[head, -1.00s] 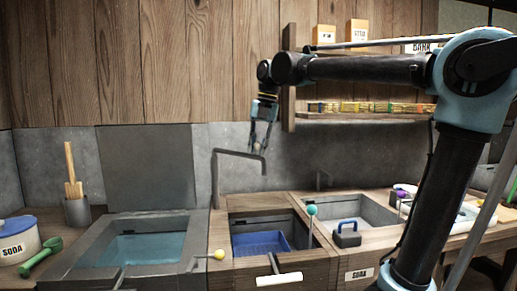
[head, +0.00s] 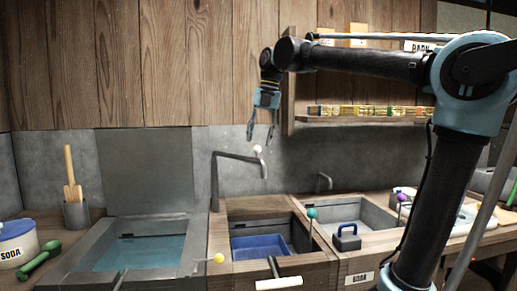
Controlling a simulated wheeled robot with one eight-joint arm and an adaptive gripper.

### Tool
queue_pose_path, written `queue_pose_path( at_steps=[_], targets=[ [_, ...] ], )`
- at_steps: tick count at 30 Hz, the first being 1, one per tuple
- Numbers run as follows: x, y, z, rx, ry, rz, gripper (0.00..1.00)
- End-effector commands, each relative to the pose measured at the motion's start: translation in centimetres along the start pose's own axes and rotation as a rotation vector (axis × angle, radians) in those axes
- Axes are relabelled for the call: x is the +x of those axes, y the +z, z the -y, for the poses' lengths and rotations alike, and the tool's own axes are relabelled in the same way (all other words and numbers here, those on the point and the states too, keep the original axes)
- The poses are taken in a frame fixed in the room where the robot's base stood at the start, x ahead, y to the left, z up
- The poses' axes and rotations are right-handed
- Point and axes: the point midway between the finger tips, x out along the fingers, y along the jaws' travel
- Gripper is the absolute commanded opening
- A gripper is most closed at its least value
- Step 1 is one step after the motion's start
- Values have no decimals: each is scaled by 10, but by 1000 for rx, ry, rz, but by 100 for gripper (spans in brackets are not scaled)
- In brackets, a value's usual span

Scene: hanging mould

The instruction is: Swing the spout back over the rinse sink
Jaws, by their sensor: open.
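The dark metal spout (head: 238,156) rises from a post behind the middle basin (head: 229,222). Its arm reaches right and bends down at the end, above the back of that basin. A small white knob (head: 257,149) sits on top of the spout arm near its outer end. My gripper (head: 261,138) points down just above the knob, with its two fingers spread and nothing held between them. Whether a finger touches the knob or spout cannot be told. Which basin is the rinse sink is not marked in view.
A water-filled basin (head: 78,258) with a raised lid is at left. A right basin (head: 370,212) has a small tap behind it. A blue tray (head: 262,246) lies in the middle basin. Teal (head: 312,213) and yellow (head: 219,258) knobs stand nearby. A shelf (head: 360,118) hangs behind my arm.

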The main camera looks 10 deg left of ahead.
Motion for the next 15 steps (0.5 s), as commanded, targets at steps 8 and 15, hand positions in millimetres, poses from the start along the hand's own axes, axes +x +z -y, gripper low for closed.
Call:
queue_pose_path(
  at_steps=[8, 15],
  targets=[
    [-48, 0, 0, 1, 0, 0, 44],
    [-68, 0, 0, 0, 1, -1, 44]
  ],
)
